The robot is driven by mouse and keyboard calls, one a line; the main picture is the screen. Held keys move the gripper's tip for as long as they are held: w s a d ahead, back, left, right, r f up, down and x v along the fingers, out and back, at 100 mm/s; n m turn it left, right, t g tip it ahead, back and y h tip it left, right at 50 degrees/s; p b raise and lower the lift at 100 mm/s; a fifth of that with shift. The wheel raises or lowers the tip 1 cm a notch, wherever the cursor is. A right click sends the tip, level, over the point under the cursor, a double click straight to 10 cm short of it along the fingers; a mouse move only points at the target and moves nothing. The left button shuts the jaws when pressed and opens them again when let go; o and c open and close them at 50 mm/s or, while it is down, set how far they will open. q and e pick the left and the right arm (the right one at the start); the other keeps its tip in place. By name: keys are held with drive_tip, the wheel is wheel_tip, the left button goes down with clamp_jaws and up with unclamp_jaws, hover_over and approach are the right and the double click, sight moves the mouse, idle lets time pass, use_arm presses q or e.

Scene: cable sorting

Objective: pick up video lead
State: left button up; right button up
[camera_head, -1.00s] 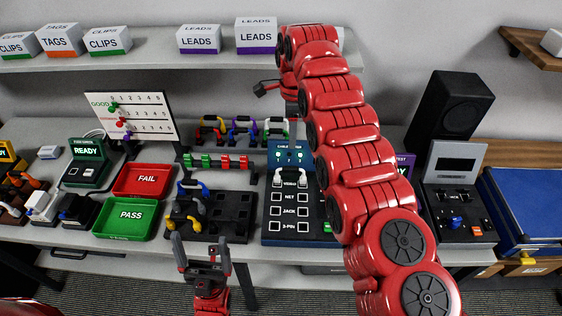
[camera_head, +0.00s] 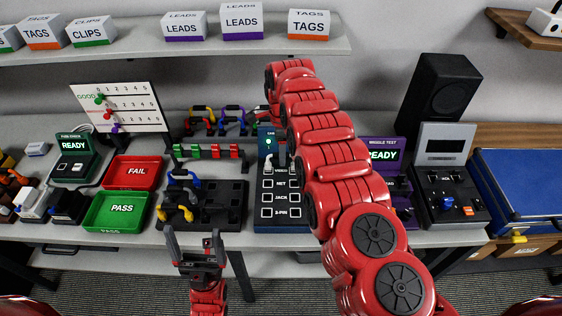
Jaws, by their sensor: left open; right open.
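The cable tester (camera_head: 266,213) has ports labelled VIDEO, NET, JACK and 3-PIN. A white plug (camera_head: 268,164) sits at its VIDEO row; the rest of that lead is hidden behind my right arm. My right gripper (camera_head: 281,146) hangs over the top of the tester, mostly hidden by its own arm; I cannot see whether it touches the lead. My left gripper (camera_head: 193,244) is open and empty, in front of the table edge, below the black cable holder.
The black holder (camera_head: 225,204) with yellow and blue leads stands left of the tester. Red FAIL (camera_head: 136,172) and green PASS (camera_head: 115,212) trays lie further left. A rack of coloured leads (camera_head: 210,153) is behind. A purple tester (camera_head: 384,150) stands right.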

drive_tip(key=shift+a+f+p, duration=0.15)
drive_tip(key=shift+f+p, duration=0.2)
drive_tip(key=shift+f, duration=0.55)
wheel_tip(320, 180, down, 2)
drive_tip(key=shift+s+f+b, duration=0.1)
drive_tip(key=shift+f+b, duration=0.05)
drive_tip(key=shift+b, duration=0.6)
drive_tip(key=shift+f, duration=0.15)
drive_tip(key=shift+c, duration=0.3)
drive_tip(key=shift+c, duration=1.3)
clamp_jaws()
